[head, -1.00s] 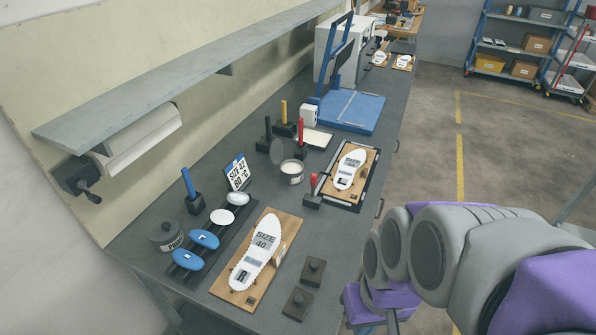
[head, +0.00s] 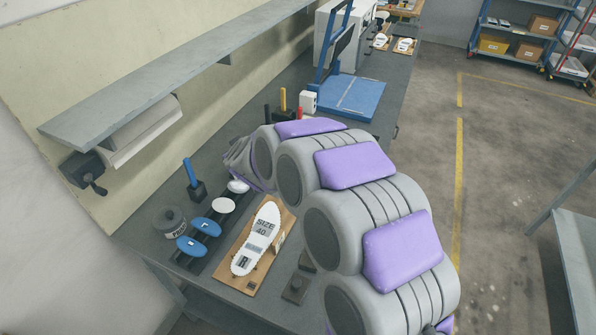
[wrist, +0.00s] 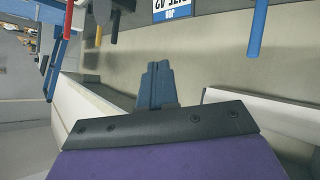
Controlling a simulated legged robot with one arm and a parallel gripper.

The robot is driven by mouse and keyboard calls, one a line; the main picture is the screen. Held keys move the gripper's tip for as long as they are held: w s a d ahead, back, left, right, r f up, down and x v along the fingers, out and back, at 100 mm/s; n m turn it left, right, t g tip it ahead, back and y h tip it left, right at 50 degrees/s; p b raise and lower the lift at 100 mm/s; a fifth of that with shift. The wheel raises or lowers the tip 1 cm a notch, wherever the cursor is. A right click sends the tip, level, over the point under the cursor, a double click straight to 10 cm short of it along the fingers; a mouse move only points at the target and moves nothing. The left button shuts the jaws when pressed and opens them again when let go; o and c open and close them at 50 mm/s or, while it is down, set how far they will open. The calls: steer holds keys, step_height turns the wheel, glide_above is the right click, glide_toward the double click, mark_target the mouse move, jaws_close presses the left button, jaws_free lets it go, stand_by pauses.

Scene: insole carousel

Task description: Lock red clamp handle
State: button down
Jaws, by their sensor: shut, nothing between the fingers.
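The red clamp handle, seen a second ago beside the far insole board, is hidden behind my arm in the head view. In the wrist view my gripper (wrist: 157,68) is shut, its blue-grey fingers together and empty. It touches nothing that I can make out. A red handle (wrist: 68,16) shows at the upper left of the wrist view; I cannot tell whether it is the clamp's. In the head view my gripper is hidden by my arm, which reaches over the bench.
The bench (head: 215,270) holds a size 40 insole board (head: 238,278), blue pads (head: 207,226), a pot (head: 169,222) and an upright blue handle (head: 190,173). A shelf (head: 130,95) with a paper roll (head: 145,133) overhangs the bench's left.

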step_height(320, 180, down, 11)
steer(key=w+d+n+t+h+p, duration=0.1)
steer(key=w+t+h+p, duration=0.15)
steer(key=h, duration=0.75)
steer(key=s+d+f+n+h, duration=0.1)
steer(key=s+d+f+h, duration=0.1)
steer(key=s+d+h, duration=0.2)
steer(key=shift+s+d+f+h+p, duration=0.15)
steer(key=shift+s+d+h+p, duration=0.25)
steer(key=shift+s+h, duration=0.55)
steer(key=shift+s+a+y, duration=0.2)
steer(key=shift+a+y, duration=0.05)
steer(key=s+d+b+x, duration=0.2)
steer(key=x, duration=1.1)
